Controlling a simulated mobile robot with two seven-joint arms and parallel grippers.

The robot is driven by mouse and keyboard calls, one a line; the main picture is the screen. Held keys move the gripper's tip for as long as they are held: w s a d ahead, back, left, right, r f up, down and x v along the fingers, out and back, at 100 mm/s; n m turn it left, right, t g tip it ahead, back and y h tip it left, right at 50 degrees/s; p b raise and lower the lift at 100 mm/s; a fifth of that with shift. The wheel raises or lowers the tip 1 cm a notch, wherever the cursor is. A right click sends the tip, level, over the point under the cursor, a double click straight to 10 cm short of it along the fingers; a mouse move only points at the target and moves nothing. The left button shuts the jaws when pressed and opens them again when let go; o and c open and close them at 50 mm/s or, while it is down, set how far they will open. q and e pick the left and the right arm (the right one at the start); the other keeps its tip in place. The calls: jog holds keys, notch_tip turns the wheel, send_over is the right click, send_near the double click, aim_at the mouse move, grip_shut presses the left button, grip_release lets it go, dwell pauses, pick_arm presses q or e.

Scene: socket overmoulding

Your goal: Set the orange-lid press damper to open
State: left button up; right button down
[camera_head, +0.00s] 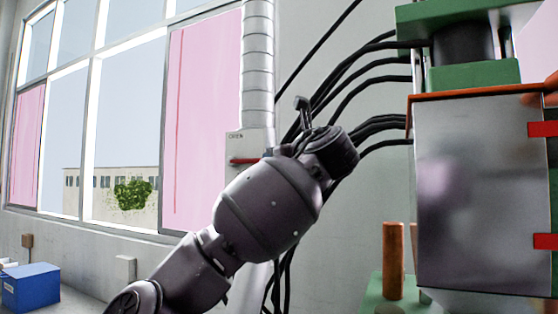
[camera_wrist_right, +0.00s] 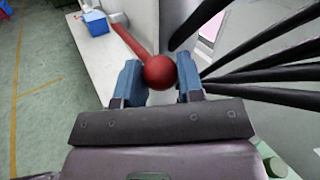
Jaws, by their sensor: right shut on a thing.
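The damper is a pale box (camera_head: 236,146) on the round duct, with an "OPEN" label near its top. Its red lever (camera_head: 243,161) lies about level in the head view, and its far end is hidden behind my arm. In the right wrist view the red lever (camera_wrist_right: 130,40) ends in a red ball (camera_wrist_right: 159,72). My right gripper (camera_wrist_right: 159,79) is shut on this ball, with a blue-grey finger on each side. The press (camera_head: 470,190) has an orange lid edge (camera_head: 480,92) and stands at the right. My left gripper is not in view.
Several black hoses (camera_head: 370,65) run along the wall and pass close to the right of my gripper in the wrist view (camera_wrist_right: 265,50). A blue box (camera_head: 31,287) sits at the far left.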

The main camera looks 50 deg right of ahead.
jog(key=shift+r+n+g+p, duration=0.5)
jog(key=shift+r+g, duration=0.2)
jog(key=shift+r, duration=0.35)
jog(key=shift+w+a+r+n+g+y+p, duration=0.1)
jog(key=shift+w+r+n+g+y+p, duration=0.15)
jog(key=shift+r+g, duration=0.3)
jog(key=shift+w+r+n+g+y+p, duration=0.15)
jog(key=shift+r+n+g+p, duration=0.15)
jog(key=shift+r, duration=0.35)
jog(key=shift+w+a+r+n+g+p, duration=0.1)
jog(key=shift+w+r+n+g+p, duration=0.2)
jog(key=shift+r+g+p, duration=0.25)
jog(key=shift+w+a+r+n+g+p, duration=0.15)
jog(key=shift+w+r+g+p, duration=0.15)
jog(key=shift+r+g, duration=0.4)
jog(key=shift+r, duration=0.1)
jog(key=shift+w, duration=0.1)
jog(key=c, duration=0.8)
grip_release()
jog(key=shift+o, duration=0.2)
